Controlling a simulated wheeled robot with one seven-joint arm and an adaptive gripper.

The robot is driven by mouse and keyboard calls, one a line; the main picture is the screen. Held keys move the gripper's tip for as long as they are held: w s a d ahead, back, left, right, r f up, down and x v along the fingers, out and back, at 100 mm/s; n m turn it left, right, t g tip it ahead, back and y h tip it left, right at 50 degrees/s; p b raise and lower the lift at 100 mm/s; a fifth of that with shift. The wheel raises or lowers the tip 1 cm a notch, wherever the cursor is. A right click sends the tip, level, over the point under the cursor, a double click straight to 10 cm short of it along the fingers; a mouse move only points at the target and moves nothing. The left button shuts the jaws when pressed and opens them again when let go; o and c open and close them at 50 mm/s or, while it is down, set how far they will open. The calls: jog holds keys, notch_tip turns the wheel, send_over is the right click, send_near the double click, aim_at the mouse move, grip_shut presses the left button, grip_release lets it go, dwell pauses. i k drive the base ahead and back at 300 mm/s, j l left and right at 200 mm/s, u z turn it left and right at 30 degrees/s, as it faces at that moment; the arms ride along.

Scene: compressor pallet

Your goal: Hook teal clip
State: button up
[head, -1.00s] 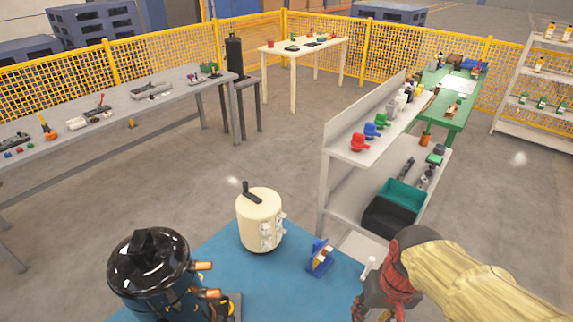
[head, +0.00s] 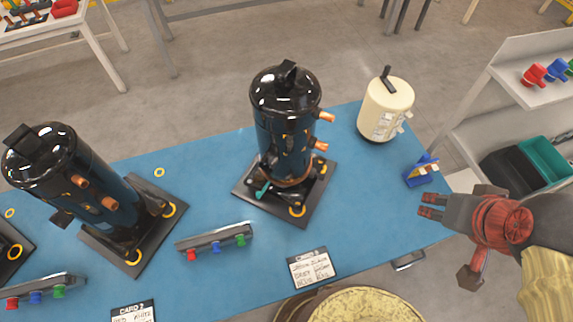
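A small teal piece (head: 262,189), which looks like the teal clip, sits low at the left foot of the middle black compressor (head: 283,115). It is too small to tell whether it is hooked on anything. The compressor stands upright on a dark square base plate (head: 310,208) with yellow rings at its corners. My gripper (head: 430,205) is at the right, over the right edge of the blue table, pointing left. Its two fingers are a little apart with nothing between them. It is well away from the teal piece.
A second black compressor (head: 75,175) stands at left. Grey rails (head: 215,238) with red, blue and green parts lie in front. A cream tank (head: 386,108) and blue holder (head: 420,172) stand at right. A card (head: 312,268) lies on the blue mat (head: 215,180).

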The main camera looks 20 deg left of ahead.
aim_at(258, 195)
jog(key=u, duration=1.05)
